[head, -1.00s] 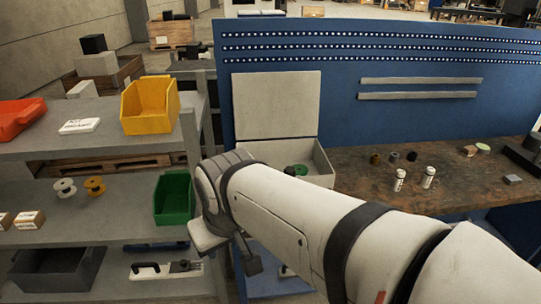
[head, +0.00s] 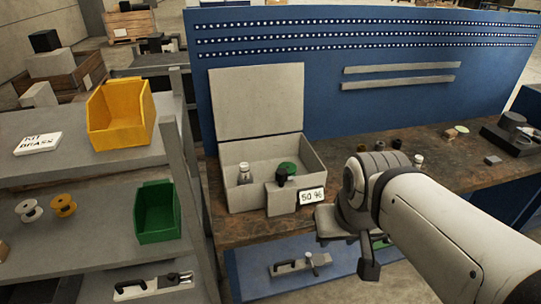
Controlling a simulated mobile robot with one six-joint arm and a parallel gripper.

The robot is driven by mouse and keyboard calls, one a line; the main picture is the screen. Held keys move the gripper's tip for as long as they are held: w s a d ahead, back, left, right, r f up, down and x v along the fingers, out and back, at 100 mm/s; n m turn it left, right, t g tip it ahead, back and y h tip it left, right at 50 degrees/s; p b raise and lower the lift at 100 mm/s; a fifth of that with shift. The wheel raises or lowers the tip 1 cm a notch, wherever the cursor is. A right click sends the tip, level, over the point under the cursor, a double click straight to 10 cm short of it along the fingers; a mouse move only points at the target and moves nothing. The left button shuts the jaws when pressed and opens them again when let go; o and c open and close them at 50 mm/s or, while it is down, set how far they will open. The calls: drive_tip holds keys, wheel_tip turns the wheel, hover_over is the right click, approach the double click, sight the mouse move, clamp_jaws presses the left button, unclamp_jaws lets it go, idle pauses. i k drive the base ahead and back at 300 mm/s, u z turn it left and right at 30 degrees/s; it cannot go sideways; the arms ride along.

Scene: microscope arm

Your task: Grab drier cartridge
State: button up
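I cannot tell for sure which object is the drier cartridge. An open grey box (head: 240,199) stands on the bench with its lid (head: 256,103) raised. In it are a small clear bottle-like item (head: 244,174) and a green round item (head: 288,168). A black-topped part (head: 282,177) shows at its front, beside a card reading "50 %" (head: 312,196). A small white cylinder (head: 419,161) stands on the bench, partly behind my arm. My gripper (head: 358,252) is right of the box at the bench's front edge; its fingers are unclear and I see nothing held.
A blue perforated panel (head: 400,75) stands behind the wooden bench (head: 240,231). Left is a grey shelf (head: 80,165) with a yellow bin (head: 121,118), a green bin (head: 157,212) and two spools. Small dark cylinders (head: 397,143) stand on the bench behind my arm.

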sight(245, 174)
drive_tip(key=z, duration=0.05)
drive_tip(key=i, duration=1)
drive_tip(key=z, duration=0.05)
